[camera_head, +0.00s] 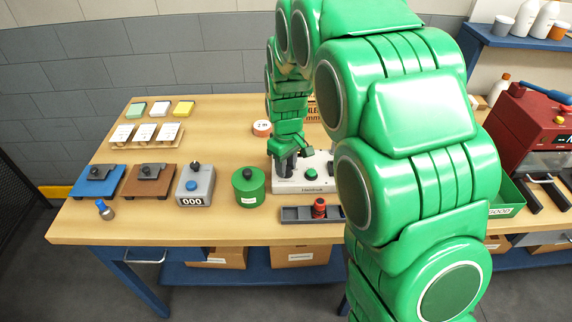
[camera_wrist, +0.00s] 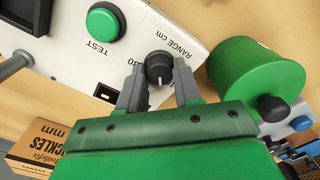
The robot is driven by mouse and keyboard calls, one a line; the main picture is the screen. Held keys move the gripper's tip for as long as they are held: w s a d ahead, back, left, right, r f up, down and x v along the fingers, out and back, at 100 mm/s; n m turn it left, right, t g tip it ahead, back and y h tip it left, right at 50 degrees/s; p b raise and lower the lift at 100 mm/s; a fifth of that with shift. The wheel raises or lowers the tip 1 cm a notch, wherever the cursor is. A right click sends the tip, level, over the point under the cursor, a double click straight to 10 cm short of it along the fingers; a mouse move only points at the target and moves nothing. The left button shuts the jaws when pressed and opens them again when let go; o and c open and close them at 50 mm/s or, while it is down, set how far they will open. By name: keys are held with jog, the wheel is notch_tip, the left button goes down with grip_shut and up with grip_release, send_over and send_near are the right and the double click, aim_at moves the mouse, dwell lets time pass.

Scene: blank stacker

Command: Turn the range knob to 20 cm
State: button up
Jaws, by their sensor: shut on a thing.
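The range knob (camera_wrist: 158,66) is a small black dial on a white box (camera_wrist: 60,60), seen in the wrist view beside the printed words "RANGE cm". My gripper (camera_wrist: 159,82) has one finger on each side of the knob and is shut on it. A pale pointer line on the knob faces toward my gripper's palm. A "30" mark shows just left of the knob; other scale marks are hidden by the fingers. The box's green TEST button (camera_wrist: 105,22) is to the left. In the head view my gripper (camera_head: 287,162) is at the box's left end and hides the knob.
A green round canister (camera_head: 249,187) stands close left of the box. A grey tray (camera_head: 296,214) with a red-topped item lies in front. A grey counter box (camera_head: 195,186) reading 000 stands farther left. A cardboard box (camera_wrist: 40,140) shows in the wrist view.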

jog(key=m, duration=0.3)
jog(key=shift+m, duration=2.1)
jog(key=o, duration=1)
jog(key=shift+o, duration=0.2)
jog(key=shift+r, duration=0.15)
notch_tip(320, 180, up, 8)
jog(key=shift+f, duration=0.2)
